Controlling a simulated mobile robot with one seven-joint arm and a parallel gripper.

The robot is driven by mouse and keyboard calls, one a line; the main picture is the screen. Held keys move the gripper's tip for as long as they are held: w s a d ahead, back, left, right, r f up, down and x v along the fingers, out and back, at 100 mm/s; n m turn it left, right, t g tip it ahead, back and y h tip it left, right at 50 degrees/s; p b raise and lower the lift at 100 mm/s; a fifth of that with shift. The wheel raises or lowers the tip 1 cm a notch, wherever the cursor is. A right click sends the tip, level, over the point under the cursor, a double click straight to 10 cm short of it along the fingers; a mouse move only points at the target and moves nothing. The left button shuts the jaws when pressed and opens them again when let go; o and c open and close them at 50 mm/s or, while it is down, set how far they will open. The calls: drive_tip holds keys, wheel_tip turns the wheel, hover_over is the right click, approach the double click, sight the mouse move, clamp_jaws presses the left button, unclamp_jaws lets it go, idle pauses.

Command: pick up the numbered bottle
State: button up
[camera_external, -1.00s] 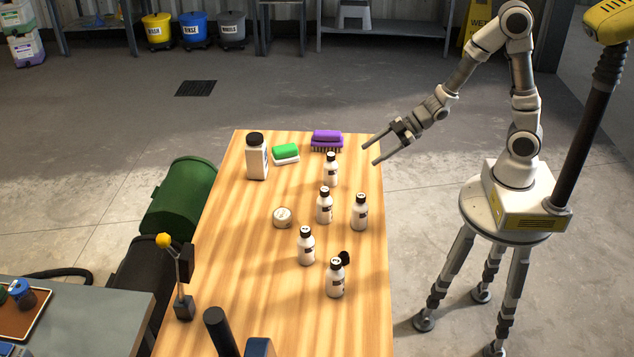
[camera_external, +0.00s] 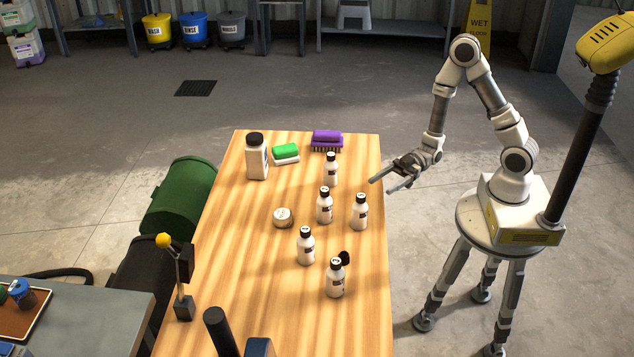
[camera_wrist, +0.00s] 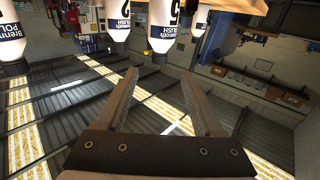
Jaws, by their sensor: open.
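Several small white bottles with black caps stand on the wooden table: one at the back (camera_external: 331,172), one in the middle (camera_external: 324,208), one at the right (camera_external: 359,214), one nearer the front (camera_external: 305,247) and one at the front (camera_external: 335,281). Their numbers are too small to read there. My gripper (camera_external: 380,185) is open and empty by the table's right edge, right of the back bottle and apart from all of them. In the wrist view, bottles hang cap-down at the top; a polish bottle (camera_wrist: 163,28) shows part of a large digit, beyond the open fingers (camera_wrist: 160,75).
A larger white bottle (camera_external: 257,160), a green-and-white sponge (camera_external: 285,153) and a purple brush (camera_external: 327,139) stand at the table's back. A round tin (camera_external: 283,217) lies mid-table. A black round object (camera_external: 343,258) is beside the front bottle's cap.

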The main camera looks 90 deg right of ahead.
sight(358, 199)
drive_tip(key=shift+r+b+x, duration=0.15)
drive_tip(key=shift+b+x, duration=0.55)
drive_tip(key=shift+x, duration=2.65)
drive_tip(key=shift+r+b+x, duration=0.1)
drive_tip(key=shift+b+x, duration=0.6)
drive_tip(key=shift+x, duration=2.65)
drive_tip(key=shift+d, duration=0.1)
clamp_jaws()
